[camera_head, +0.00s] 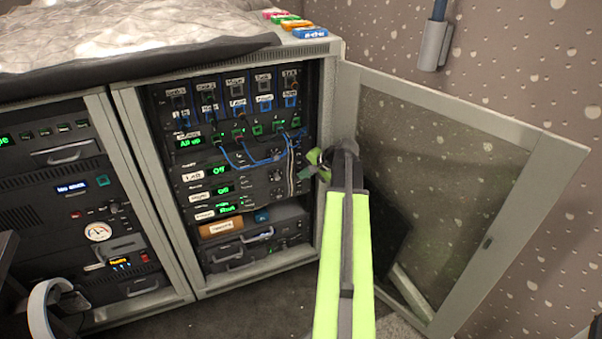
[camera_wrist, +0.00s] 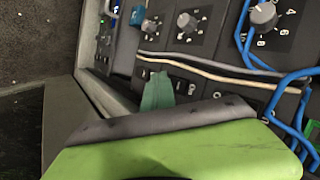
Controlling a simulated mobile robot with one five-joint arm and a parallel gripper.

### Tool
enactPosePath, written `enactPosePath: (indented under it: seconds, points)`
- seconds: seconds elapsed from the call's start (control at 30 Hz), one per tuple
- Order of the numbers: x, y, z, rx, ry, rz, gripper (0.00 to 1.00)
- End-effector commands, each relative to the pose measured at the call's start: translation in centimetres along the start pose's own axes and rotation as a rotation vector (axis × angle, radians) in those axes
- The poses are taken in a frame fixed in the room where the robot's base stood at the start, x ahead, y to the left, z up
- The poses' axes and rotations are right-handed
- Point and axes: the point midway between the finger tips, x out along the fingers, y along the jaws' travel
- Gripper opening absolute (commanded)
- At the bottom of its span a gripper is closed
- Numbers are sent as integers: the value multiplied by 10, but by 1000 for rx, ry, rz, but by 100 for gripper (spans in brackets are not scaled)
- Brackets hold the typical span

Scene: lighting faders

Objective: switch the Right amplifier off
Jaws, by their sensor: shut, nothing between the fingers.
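The open rack (camera_head: 217,285) holds stacked amplifier units. Their green displays read "Off" (camera_head: 219,169), "Off" (camera_head: 223,190) and "Run" (camera_head: 228,209). The white labels beside them are too small to read surely, so I cannot tell which unit is the Right amplifier. My gripper (camera_head: 318,160) is at the rack's right edge, by the hinge side of the open door. In the wrist view its green tip (camera_wrist: 158,92) is shut and empty, close to a row of dark switches (camera_wrist: 215,95) with white marks. Contact with them cannot be told; my gripper hides part of the row.
Blue patch cables (camera_head: 262,160) loop across the rack front, and a pale cable (camera_wrist: 210,72) runs above the switches in the wrist view. The mesh door (camera_head: 455,190) is open to the right. A second rack (camera_head: 75,200) stands left.

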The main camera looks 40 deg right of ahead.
Motion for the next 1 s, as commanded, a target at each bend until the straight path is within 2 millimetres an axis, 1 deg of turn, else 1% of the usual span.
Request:
enactPosePath:
  seconds: [0.27, 0.6, 0.87, 1.0]
  points:
    - [0, 0, 0, 0, 0, 0, 0]
    - [-10, 7, 8, -1, 0, 0, 0]
    - [-10, 7, 8, -1, -1, 0, 0]
    - [-13, 9, 10, -1, -1, 0, 0]
